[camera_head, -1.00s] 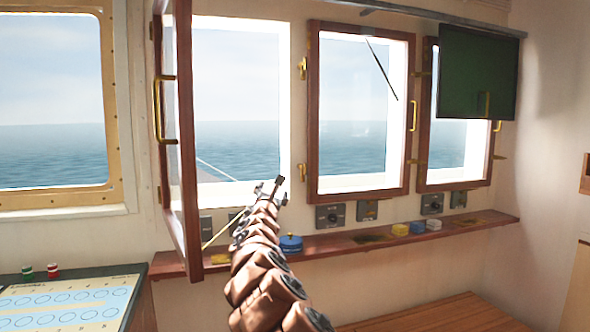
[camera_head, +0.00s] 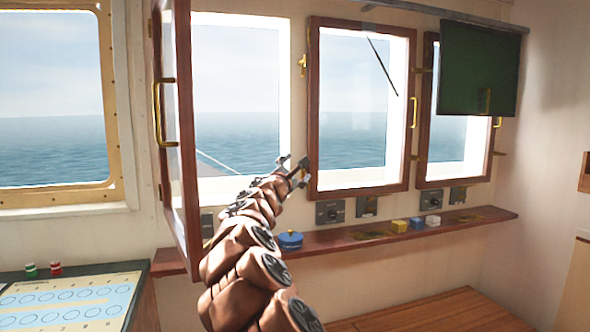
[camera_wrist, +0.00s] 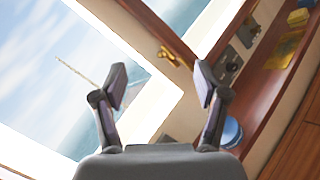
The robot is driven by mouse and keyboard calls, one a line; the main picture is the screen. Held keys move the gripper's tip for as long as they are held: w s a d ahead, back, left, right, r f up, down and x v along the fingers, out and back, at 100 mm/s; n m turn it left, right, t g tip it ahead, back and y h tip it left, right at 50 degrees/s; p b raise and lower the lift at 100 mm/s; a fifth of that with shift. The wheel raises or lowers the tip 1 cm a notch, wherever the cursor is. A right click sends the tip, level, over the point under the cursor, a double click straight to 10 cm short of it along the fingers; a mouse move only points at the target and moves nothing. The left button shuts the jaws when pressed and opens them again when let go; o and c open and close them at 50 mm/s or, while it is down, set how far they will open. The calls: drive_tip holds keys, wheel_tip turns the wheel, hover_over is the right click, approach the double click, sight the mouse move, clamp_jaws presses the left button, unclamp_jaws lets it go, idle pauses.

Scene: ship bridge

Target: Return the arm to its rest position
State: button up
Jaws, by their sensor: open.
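My arm reaches forward and up from the bottom of the head view toward the windows. My gripper (camera_head: 293,166) is in front of the lower window area, between the open window's bay and the middle window frame. In the wrist view my gripper (camera_wrist: 160,84) has its two fingers well apart, with nothing between them but the window and wall behind. It is open and empty. My arm hides part of the shelf and wall behind it.
A wooden window frame (camera_head: 183,150) swings inward at left. The shelf (camera_head: 350,243) below holds a blue round container (camera_head: 290,239) and small yellow (camera_head: 399,226) and blue (camera_head: 417,223) blocks. A chart table (camera_head: 70,300) is at lower left, a wooden surface (camera_head: 440,312) at lower right.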

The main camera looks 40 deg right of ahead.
idle(0.6)
drive_tip(key=s+r+m+g+p, duration=0.2)
drive_tip(key=s+m+g, duration=0.3)
drive_tip(key=s, duration=0.5)
drive_tip(key=s+a+f+m+g+y+p, duration=0.1)
drive_tip(key=s+a+f+m+y, duration=0.15)
drive_tip(key=s+m, duration=0.2)
drive_tip(key=s+a+f+m+g+y+p, duration=0.1)
drive_tip(key=s+a+f+m, duration=0.2)
drive_tip(key=s, duration=0.3)
drive_tip(key=s+a+f+m+g+y+p, duration=0.25)
drive_tip(key=s+a+f+y, duration=0.55)
drive_tip(key=s+a+f, duration=0.65)
drive_tip(key=s+a+f+y, duration=0.2)
drive_tip(key=s+a, duration=0.2)
drive_tip(key=a, duration=0.3)
drive_tip(key=s+a+f+g+y+p, duration=0.1)
drive_tip(key=s+a+f+y, duration=0.1)
drive_tip(key=a, duration=0.5)
drive_tip(key=s+a+f+g+y+p, duration=0.1)
drive_tip(key=s+a+f+y, duration=0.1)
drive_tip(key=s+a+f, duration=0.2)
drive_tip(key=s+a, duration=0.1)
drive_tip(key=a, duration=0.2)
drive_tip(key=shift+s+a, duration=0.35)
drive_tip(key=shift+a, duration=0.05)
